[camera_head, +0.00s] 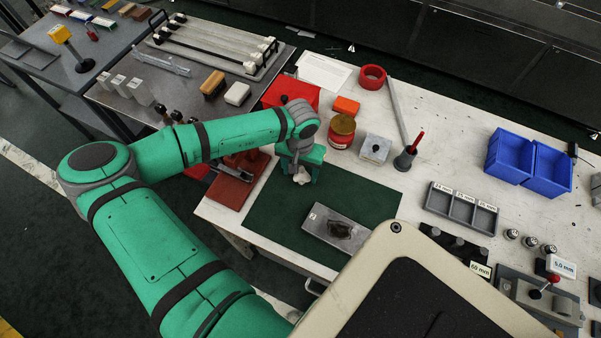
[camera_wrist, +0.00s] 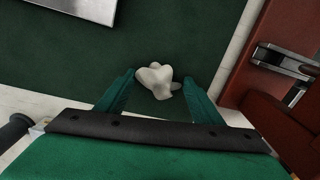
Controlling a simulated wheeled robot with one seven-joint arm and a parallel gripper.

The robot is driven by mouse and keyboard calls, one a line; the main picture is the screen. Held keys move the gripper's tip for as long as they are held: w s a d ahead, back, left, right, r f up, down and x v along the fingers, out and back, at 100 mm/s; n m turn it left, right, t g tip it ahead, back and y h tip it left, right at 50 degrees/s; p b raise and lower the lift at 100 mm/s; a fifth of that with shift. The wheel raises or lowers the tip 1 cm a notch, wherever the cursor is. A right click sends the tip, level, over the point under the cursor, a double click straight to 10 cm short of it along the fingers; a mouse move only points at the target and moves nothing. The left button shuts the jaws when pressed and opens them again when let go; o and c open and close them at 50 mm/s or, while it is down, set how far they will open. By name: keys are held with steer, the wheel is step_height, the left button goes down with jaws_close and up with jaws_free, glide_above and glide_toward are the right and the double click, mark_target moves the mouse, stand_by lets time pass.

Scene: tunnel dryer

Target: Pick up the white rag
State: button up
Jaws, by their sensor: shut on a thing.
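The white rag (camera_wrist: 155,78) is a small crumpled lump between the two green fingers of my gripper (camera_wrist: 159,77) in the wrist view. My gripper is shut on it. In the head view the rag (camera_head: 301,176) shows as a small pale patch just below my gripper (camera_head: 300,170), over the upper left part of the dark green mat (camera_head: 265,215). I cannot tell whether the rag still touches the mat.
A grey metal plate (camera_head: 322,226) with a dark lump lies on the mat. A red vise-like block (camera_head: 232,185) is left of my gripper. A red-yellow can (camera_head: 341,131), a metal block (camera_head: 376,149) and a dark holder (camera_head: 405,160) stand behind the mat.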

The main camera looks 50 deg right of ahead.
mark_target(301, 174)
steer(key=shift+r, duration=0.1)
steer(key=shift+r, duration=0.5)
step_height(301, 174, up, 2)
steer(key=shift+s+r, duration=0.1)
steer(key=s+d+r, duration=0.3)
steer(key=s+r, duration=0.6)
steer(key=s, duration=0.4)
steer(key=shift+s+r, duration=0.3)
steer(key=shift+o, duration=0.4)
